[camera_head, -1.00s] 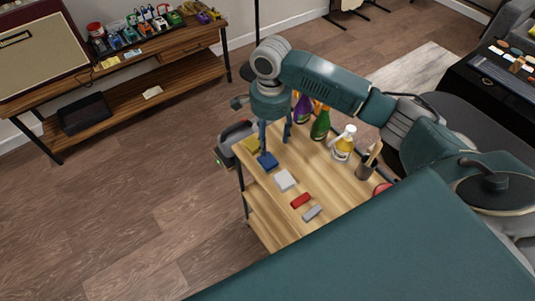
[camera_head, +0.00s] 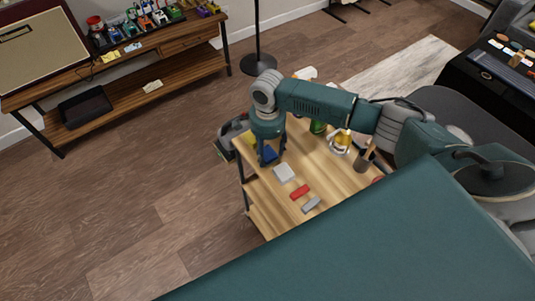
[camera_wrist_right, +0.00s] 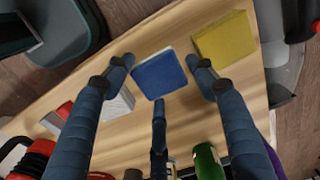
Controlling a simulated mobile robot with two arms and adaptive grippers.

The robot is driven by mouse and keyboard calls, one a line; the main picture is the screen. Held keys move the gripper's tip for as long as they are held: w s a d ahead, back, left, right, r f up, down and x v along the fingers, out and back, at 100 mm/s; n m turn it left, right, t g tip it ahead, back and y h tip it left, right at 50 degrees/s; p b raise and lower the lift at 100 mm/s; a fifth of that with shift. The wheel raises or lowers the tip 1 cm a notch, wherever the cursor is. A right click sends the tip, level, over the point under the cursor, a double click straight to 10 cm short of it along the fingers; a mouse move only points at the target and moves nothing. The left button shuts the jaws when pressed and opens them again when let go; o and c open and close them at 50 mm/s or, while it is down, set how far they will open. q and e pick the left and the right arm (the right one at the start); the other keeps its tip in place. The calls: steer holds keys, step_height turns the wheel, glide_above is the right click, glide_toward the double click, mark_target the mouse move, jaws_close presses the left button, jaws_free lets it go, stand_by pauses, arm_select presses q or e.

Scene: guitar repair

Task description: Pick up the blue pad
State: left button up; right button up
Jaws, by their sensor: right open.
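The blue pad (camera_wrist_right: 160,75) lies flat on the wooden cart top (camera_head: 330,183). In the head view the blue pad (camera_head: 269,155) is partly hidden by my right gripper (camera_head: 270,158). In the right wrist view my right gripper (camera_wrist_right: 160,70) is open, with its fingers on either side of the blue pad and apart from it. The pad is not held. My left gripper is not in view.
A yellow pad (camera_wrist_right: 225,39) lies close on one side of the blue pad, and a white pad (camera_head: 284,173) on the other. A red block (camera_head: 300,192) and a grey block (camera_head: 311,205) lie nearer. Bottles, including a green one (camera_head: 318,127), stand behind.

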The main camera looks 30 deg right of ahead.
mark_target(268, 153)
steer(key=c, duration=0.6)
steer(key=shift+c, duration=0.2)
step_height(268, 153, up, 20)
steer(key=b, duration=0.1)
steer(key=shift+b, duration=0.3)
steer(key=shift+c, duration=0.2)
